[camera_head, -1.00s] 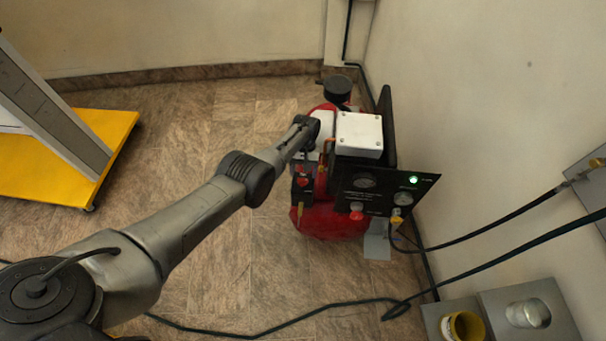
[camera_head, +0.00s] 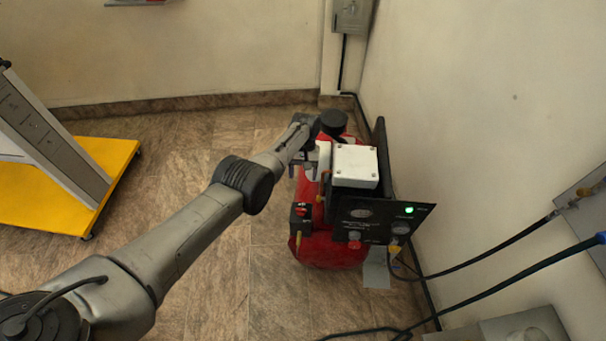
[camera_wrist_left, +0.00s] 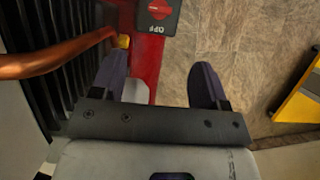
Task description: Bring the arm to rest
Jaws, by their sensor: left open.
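My left arm comes in from the lower left in the head view and reaches to the red compressor (camera_head: 318,244). My left gripper (camera_head: 303,168) is beside the compressor's upper left side, near the white box (camera_head: 355,166). In the left wrist view the left gripper (camera_wrist_left: 160,85) has its two dark fingers apart, with nothing between them but floor and part of the red tank (camera_wrist_left: 148,55). A black switch plate marked OFF with a red knob (camera_wrist_left: 158,10) lies beyond the fingers. My right gripper is not in view.
A copper pipe (camera_wrist_left: 60,58) runs close to the left finger in the wrist view. The black panel (camera_head: 375,219) has a lit green lamp. A yellow-based stand (camera_head: 30,195) is at the left. Hoses run along the right wall. Floor between stand and compressor is clear.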

